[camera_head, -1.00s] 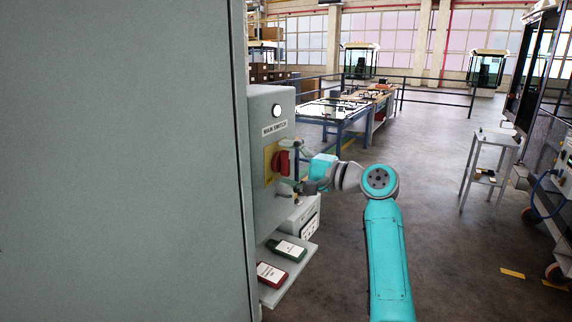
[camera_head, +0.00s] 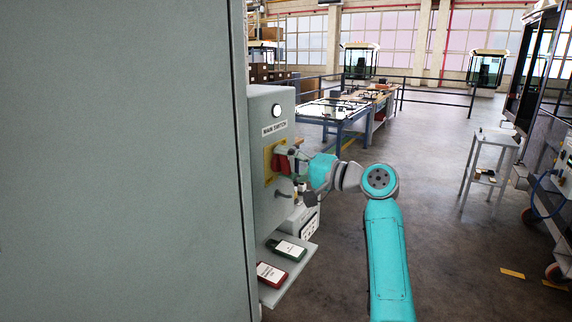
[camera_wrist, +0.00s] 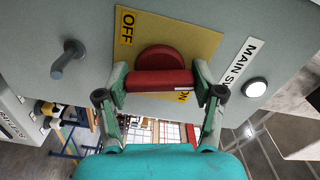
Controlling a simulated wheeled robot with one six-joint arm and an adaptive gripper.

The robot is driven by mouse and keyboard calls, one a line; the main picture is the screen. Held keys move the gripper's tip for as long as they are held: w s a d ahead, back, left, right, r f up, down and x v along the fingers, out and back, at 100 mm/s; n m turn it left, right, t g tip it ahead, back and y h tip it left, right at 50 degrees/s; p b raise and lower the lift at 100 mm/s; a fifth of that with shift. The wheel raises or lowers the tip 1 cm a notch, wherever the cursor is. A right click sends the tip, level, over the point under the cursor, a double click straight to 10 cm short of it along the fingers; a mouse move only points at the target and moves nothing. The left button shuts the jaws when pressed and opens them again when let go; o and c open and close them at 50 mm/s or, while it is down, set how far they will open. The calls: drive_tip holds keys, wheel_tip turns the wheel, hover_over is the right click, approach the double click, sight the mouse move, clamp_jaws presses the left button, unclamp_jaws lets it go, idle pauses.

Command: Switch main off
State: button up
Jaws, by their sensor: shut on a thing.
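The main switch is a red rotary handle (camera_head: 281,164) on a yellow plate (camera_head: 268,167) on the side of a grey box. In the wrist view the red handle (camera_wrist: 160,81) lies across the picture in front of its round red hub. OFF is printed at the yellow plate's (camera_wrist: 205,45) left edge. An ON mark shows partly hidden behind the handle's right part. My gripper (camera_wrist: 160,83) is shut on the handle, one green-grey finger at each end of it. In the head view my gripper (camera_head: 292,164) reaches the handle from the right.
A round white lamp (camera_head: 276,111) and a MAIN SWITCH label (camera_head: 274,128) sit above the switch. A grey peg (camera_wrist: 68,60) sticks out of the box nearby. Below, a shelf (camera_head: 272,293) holds a red tag (camera_head: 271,273) and a green tag (camera_head: 288,249). A large grey cabinet (camera_head: 120,160) fills the left.

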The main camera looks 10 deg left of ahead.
drive_tip(key=n, duration=1.1)
drive_tip(key=shift+f+n, duration=0.1)
drive_tip(key=shift+n, duration=1.7)
drive_tip(key=o, duration=1.1)
drive_tip(key=shift+o, duration=0.3)
drive_tip(key=v, duration=1.2)
